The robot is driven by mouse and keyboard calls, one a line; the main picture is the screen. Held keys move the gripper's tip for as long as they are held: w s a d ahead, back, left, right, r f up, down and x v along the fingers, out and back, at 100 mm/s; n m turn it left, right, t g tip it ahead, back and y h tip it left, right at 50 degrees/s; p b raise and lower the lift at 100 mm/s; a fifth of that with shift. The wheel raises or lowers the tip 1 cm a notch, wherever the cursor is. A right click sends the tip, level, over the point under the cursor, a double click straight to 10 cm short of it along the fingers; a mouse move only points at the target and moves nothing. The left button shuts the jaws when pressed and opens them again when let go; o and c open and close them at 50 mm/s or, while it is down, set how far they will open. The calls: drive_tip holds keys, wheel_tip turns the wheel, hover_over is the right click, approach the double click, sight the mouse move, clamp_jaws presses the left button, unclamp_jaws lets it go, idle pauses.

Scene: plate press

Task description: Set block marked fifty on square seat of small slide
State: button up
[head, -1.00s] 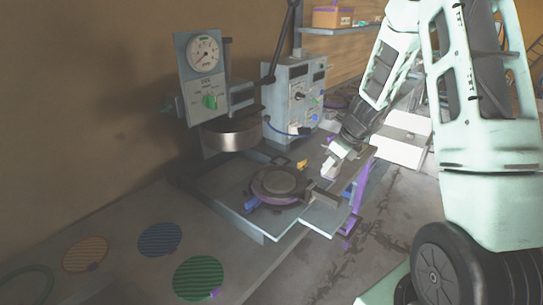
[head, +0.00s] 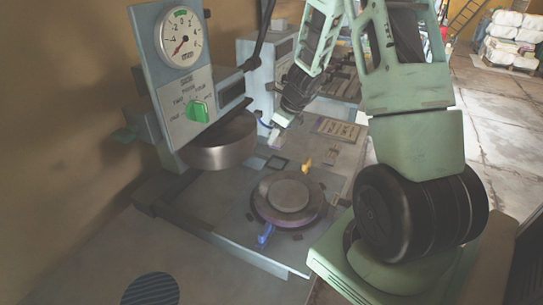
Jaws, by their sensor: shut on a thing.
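My gripper (head: 284,119) is in the upper middle of the head view, small and partly hidden by my wrist. It is low over the bench beside the grey control box and points down and left. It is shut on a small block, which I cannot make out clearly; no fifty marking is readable. A small dark square frame (head: 275,163) on the bench, just below the gripper in the picture, may be the square seat of the small slide, but I cannot be sure. The gripper appears apart from it.
The press with its round gauge (head: 181,38), green knob and metal cylinder (head: 221,142) stands at left. A round plate (head: 289,194) with blue and yellow handles sits in front. A flat printed panel (head: 338,128) lies behind, right. A blue striped disc (head: 151,289) lies at lower left.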

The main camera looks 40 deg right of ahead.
wheel_tip(320, 180, down, 8)
drive_tip(key=shift+r+b, duration=0.25)
drive_tip(key=shift+b, duration=0.75)
drive_tip(key=shift+f, duration=0.15)
drive_tip(key=o, duration=1.2)
drive_tip(key=shift+o, duration=0.2)
drive_tip(key=shift+r, duration=0.25)
drive_tip(key=p+v, duration=0.2)
drive_tip(key=v, duration=0.9)
drive_tip(key=shift+s+r+p, duration=0.25)
drive_tip(key=shift+r+p, duration=0.05)
drive_tip(key=shift+r, duration=0.05)
drive_tip(key=shift+d, duration=0.1)
